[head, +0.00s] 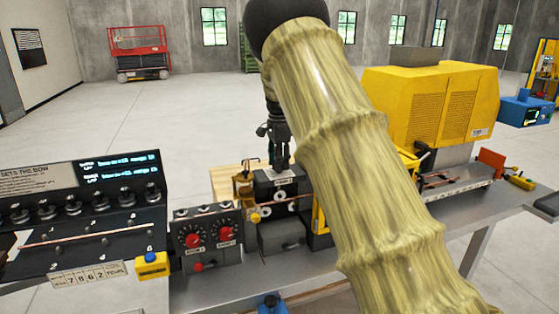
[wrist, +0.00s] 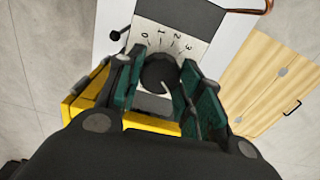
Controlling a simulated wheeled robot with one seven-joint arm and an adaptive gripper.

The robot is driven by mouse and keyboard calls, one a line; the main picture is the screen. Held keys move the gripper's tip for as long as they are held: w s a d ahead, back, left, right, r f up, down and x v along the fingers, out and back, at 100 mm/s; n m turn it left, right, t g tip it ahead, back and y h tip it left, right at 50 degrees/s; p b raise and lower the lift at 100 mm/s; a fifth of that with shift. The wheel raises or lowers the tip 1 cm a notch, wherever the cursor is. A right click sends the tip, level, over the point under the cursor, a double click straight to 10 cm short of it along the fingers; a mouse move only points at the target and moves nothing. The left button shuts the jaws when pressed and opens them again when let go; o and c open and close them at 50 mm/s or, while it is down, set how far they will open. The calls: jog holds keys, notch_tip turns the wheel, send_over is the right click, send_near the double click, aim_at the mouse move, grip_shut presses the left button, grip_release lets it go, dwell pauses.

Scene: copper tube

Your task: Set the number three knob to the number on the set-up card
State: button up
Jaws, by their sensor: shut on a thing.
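My gripper (wrist: 162,84) is shut on this knob, with a green-padded finger on each side. A thin pale mark shows on the knob's lower right; its exact setting is unclear. In the head view my gripper (head: 279,158) points down at the top of a dark machine block (head: 283,205), and the knob is hidden there.
A black panel (head: 85,205) with a row of knobs and lit text stands at left. A box with two red knobs (head: 207,240) is beside the block. My arm hides much of the bench centre. A yellow machine (head: 430,100) stands behind at right.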

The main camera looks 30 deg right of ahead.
jog(key=shift+s+a+f, duration=0.1)
jog(key=shift+f, duration=0.2)
jog(key=o, duration=1)
jog(key=shift+r, duration=0.1)
jog(key=shift+r, duration=0.1)
notch_tip(320, 180, up, 12)
jog(key=shift+f, duration=0.1)
